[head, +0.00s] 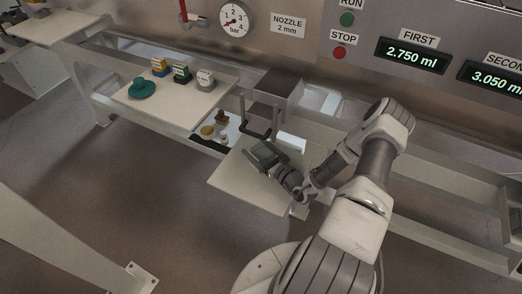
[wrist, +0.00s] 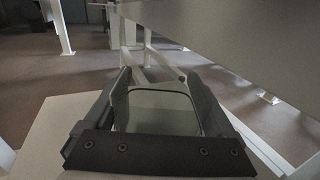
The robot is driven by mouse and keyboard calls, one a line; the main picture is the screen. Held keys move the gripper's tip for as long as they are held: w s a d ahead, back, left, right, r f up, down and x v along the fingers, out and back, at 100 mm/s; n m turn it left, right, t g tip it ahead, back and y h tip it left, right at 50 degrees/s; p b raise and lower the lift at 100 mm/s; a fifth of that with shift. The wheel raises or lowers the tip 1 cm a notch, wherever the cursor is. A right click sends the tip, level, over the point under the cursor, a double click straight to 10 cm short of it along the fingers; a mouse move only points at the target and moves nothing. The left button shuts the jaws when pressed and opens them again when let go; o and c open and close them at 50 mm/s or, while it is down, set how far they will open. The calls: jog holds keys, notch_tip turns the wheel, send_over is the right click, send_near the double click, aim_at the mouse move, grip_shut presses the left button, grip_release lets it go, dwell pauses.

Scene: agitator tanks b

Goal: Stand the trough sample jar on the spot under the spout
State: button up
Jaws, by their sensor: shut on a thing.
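My gripper (wrist: 160,85) is shut on a clear, grey-green glass jar (wrist: 160,112), seen between the two dark fingers in the wrist view. I take it for the trough sample jar; no label on it can be read. In the head view my gripper (head: 265,154) is low over a pale board (head: 235,178), in front of a dark bracket below a grey metal box (head: 280,86). I cannot tell whether the jar touches the board. The spout cannot be made out for certain, and the spot under it is not clearly seen.
A tray of small items (head: 207,131) lies between the boards. A control panel (head: 430,30) stands behind. The pale board's front left is bare.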

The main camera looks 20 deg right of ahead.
aim_at(270, 160)
jog(key=shift+f, duration=0.15)
jog(key=shift+f, duration=0.15)
jog(key=o, duration=1.1)
jog(key=shift+r, duration=0.3)
jog(key=p+v, duration=0.2)
jog(key=v, duration=1)
